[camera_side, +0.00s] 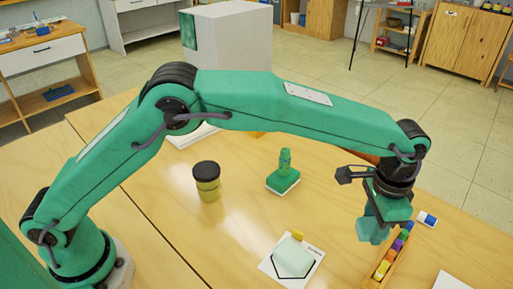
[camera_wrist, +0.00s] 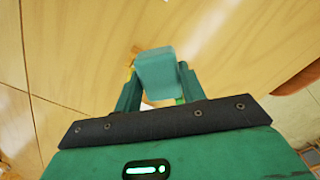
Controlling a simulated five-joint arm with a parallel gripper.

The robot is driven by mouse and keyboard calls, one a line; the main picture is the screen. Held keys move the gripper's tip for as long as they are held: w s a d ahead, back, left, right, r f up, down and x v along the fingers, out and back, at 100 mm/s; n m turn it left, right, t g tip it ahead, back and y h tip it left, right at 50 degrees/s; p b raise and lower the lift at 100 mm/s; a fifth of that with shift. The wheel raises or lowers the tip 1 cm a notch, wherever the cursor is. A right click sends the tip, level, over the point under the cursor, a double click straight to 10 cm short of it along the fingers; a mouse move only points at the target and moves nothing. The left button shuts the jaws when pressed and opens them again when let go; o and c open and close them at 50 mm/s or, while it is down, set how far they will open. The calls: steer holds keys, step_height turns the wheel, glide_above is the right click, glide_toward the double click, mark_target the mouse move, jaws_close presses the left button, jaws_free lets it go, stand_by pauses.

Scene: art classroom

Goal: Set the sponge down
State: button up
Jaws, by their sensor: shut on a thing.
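The sponge appears to be the plain teal block (camera_side: 371,231) held at the lower end of my gripper (camera_side: 382,212). In the wrist view the block (camera_wrist: 157,72) sits between the two green fingers of my gripper (camera_wrist: 159,86), which are shut on it. In the side view it hangs just left of the wooden tray of coloured pieces. The gap between its underside and the table is hard to judge.
The wooden tray (camera_side: 373,283), a blue-and-white eraser (camera_side: 427,218), a green-handled tool (camera_side: 284,176) and a black-lidded jar (camera_side: 207,181) stand around.

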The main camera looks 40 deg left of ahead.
steer(key=shift+f, duration=0.2)
steer(key=w+a+f, duration=0.1)
steer(key=w+f, duration=0.1)
steer(key=w, duration=0.1)
steer(key=w+a+f, duration=0.2)
steer(key=w, duration=0.2)
steer(key=w+a+f, duration=0.2)
steer(key=w+f, duration=0.1)
steer(key=shift+w+a, duration=0.2)
steer(key=shift+f, duration=2)
steer(key=shift+f, duration=0.15)
steer(key=o, duration=0.9)
steer(key=shift+o, duration=0.2)
step_height(320, 180, up, 12)
steer(key=shift+r, duration=0.2)
